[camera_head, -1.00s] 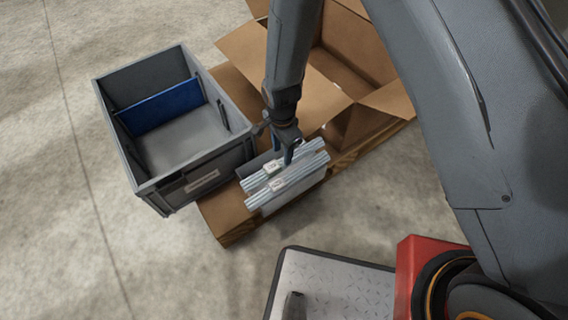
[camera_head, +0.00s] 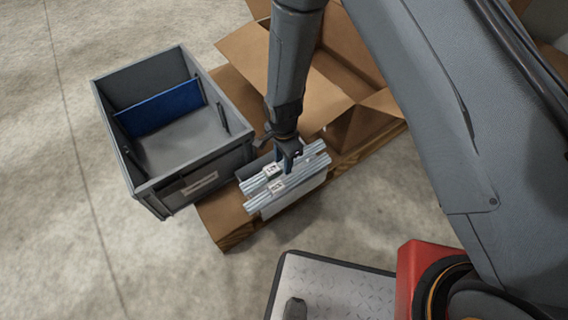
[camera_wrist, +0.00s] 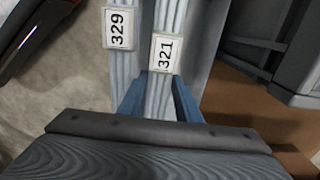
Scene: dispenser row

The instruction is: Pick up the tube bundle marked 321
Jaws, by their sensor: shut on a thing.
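The tube bundle marked 321 (camera_wrist: 163,52) lies between my gripper's two blue-grey fingers (camera_wrist: 160,100) in the wrist view. My gripper is shut on it. In the head view my gripper (camera_head: 287,152) reaches down from above onto the bundle (camera_head: 312,150), which still lies in its rack (camera_head: 295,196). A second tube bundle marked 329 (camera_wrist: 120,30) lies parallel and close beside it; in the head view it is the nearer bundle (camera_head: 292,190). The gripper hides part of the 321 bundle.
A grey crate (camera_head: 190,181) with a blue divider (camera_head: 160,107) stands left of the rack. An open cardboard box (camera_head: 245,45) stands behind on the wooden pallet (camera_head: 237,234). Concrete floor is clear at the left.

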